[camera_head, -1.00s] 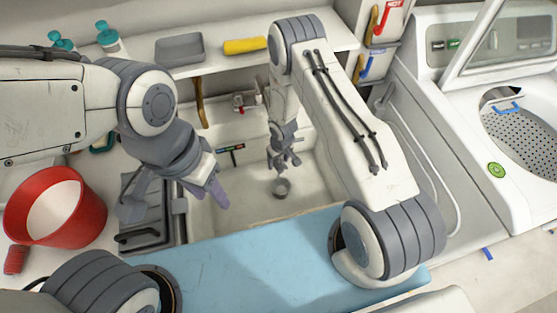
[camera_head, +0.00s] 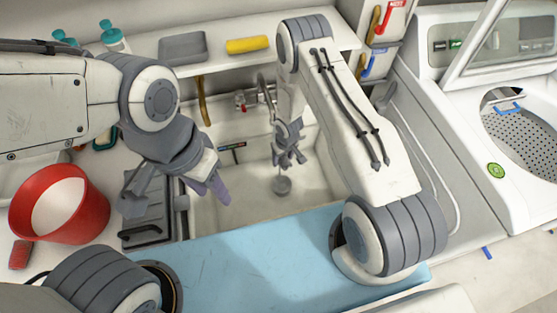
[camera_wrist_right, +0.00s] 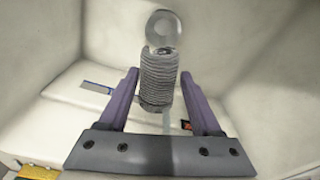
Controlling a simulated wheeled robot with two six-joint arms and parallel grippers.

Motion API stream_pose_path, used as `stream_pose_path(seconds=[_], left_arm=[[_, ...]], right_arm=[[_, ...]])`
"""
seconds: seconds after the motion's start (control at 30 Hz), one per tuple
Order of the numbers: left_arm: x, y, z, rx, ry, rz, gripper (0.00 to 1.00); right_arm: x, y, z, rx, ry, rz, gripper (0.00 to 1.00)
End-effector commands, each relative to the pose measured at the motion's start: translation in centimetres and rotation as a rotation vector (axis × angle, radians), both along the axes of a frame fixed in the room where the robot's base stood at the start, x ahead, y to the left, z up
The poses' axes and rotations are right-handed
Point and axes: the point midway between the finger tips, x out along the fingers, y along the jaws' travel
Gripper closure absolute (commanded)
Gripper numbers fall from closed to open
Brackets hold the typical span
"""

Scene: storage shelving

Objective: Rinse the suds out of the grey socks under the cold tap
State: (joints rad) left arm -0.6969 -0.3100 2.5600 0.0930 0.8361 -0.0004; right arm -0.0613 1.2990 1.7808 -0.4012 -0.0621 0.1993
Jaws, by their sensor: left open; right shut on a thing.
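My right gripper (camera_head: 290,158) hangs inside the white sink (camera_head: 240,200), below the curved metal tap (camera_head: 266,90). In the right wrist view the purple fingers of my right gripper (camera_wrist_right: 163,92) are on either side of a grey ribbed roll (camera_wrist_right: 160,78). It may be the grey socks, but I cannot tell for sure. Suds and running water cannot be made out. My left gripper (camera_head: 213,187) is open and empty over the sink's left side, with purple fingertips pointing down. A round grey drain (camera_head: 282,187) lies in the sink floor.
A red bucket (camera_head: 60,203) stands on the left counter. A grey tray (camera_head: 183,47) and a yellow sponge (camera_head: 248,45) lie on the shelf behind the sink. A blue mat (camera_head: 250,250) covers the front edge. An open washer (camera_head: 515,120) is at the right.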

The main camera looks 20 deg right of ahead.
Motion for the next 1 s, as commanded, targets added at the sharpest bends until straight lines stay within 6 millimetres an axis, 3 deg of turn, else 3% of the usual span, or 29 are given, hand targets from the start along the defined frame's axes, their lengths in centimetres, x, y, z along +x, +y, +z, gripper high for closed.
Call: stream_pose_path(seconds=[0.67, 1.0], left_arm=[[0.0, 0.0, -5.7, 0.0, 0.0, 0.0, 0.53], [0.0, 0.0, -8.1, 0.0, 0.0, 0.0, 0.53]], right_arm=[[-2.4, -0.2, -0.4, 0.0, -0.001, 0.0, 0.99], [-5.1, -0.5, -0.3, 0.0, 0.0, -0.001, 0.99]])
